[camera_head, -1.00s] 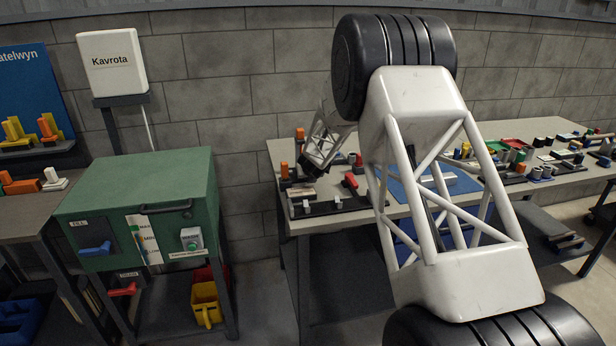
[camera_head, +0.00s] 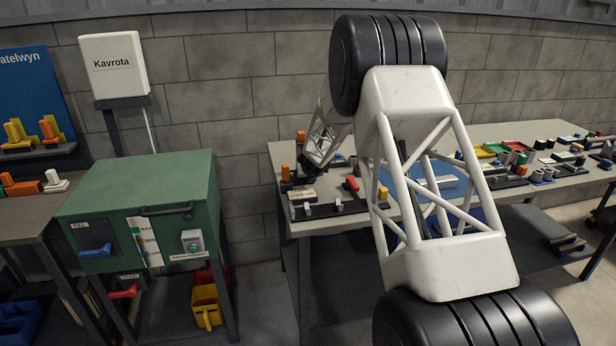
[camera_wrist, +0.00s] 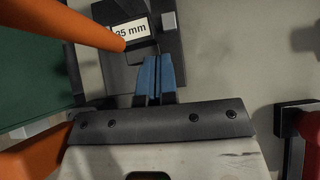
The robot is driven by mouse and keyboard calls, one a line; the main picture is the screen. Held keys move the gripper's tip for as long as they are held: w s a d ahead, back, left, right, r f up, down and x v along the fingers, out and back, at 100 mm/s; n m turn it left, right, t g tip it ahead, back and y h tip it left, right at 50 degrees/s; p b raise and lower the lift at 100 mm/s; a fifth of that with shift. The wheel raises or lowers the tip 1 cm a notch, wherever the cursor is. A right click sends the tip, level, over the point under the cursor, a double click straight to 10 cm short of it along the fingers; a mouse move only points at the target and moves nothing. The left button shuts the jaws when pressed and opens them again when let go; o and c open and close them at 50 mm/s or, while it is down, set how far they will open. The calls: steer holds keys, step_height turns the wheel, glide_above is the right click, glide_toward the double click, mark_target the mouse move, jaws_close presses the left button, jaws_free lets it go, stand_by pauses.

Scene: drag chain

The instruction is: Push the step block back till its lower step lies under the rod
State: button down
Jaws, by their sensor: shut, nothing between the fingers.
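In the wrist view my gripper (camera_wrist: 157,78) is shut, its two blue fingertips side by side with nothing held. Just beyond the tips is a dark block (camera_wrist: 143,53), which looks like the step block; I cannot tell whether the tips touch it. A white label reading "35 mm" (camera_wrist: 130,31) lies beyond it. An orange rod (camera_wrist: 85,24) slants in from the upper left, its end near the label and above the dark parts. Whether the lower step is under the rod cannot be told. In the head view my gripper (camera_head: 304,178) is low over the table's left end.
On the table (camera_head: 430,210), a dark base (camera_head: 322,210) with small light pegs stands in front of my gripper. A red handle (camera_head: 352,183) is to the right, also in the wrist view (camera_wrist: 308,125). A green cabinet (camera_head: 140,190) stands left of the table.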

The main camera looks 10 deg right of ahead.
steer(key=shift+s, duration=0.2)
stand_by(0.6)
steer(key=shift+s+r, duration=0.1)
steer(key=shift+s, duration=1.65)
steer(key=shift+v, duration=4.9)
